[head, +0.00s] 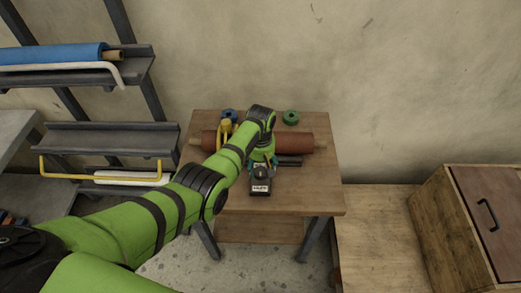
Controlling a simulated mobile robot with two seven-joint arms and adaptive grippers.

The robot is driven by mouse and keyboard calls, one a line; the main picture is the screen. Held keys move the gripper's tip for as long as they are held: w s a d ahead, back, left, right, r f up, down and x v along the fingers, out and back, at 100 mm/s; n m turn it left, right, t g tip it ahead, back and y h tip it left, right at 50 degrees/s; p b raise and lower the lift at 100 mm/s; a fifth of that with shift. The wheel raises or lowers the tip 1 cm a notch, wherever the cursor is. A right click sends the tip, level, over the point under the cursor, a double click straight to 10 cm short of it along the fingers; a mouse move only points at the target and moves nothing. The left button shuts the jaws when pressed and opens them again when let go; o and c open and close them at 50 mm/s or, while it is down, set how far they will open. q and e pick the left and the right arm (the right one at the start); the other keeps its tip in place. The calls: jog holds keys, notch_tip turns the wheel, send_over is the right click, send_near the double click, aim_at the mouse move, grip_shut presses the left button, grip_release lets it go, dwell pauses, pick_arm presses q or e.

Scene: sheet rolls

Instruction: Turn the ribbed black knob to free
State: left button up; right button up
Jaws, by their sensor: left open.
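A small black device with a white label (260,188) sits near the front of the wooden table. A dark rounded part on top of it, apparently the ribbed black knob (260,172), shows just in front of my left gripper (262,164). Its ribs and setting are too small to read. My left arm reaches in from the lower left, and the left gripper points down over the table, open, at the device. I cannot tell whether its fingers touch the knob. My right gripper is out of view.
A red-brown roll (292,142) lies across the table (310,190) behind my gripper, partly hidden by my arm. A yellow tool (225,132), a blue ring (229,115) and a green ring (291,117) stand near it. A wooden cabinet (465,220) is at right.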

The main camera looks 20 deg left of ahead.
aim_at(260, 171)
pick_arm(q)
notch_tip(260, 171, up, 10)
jog(key=shift+f, duration=0.25)
jog(key=shift+s, duration=0.1)
dwell(0.4)
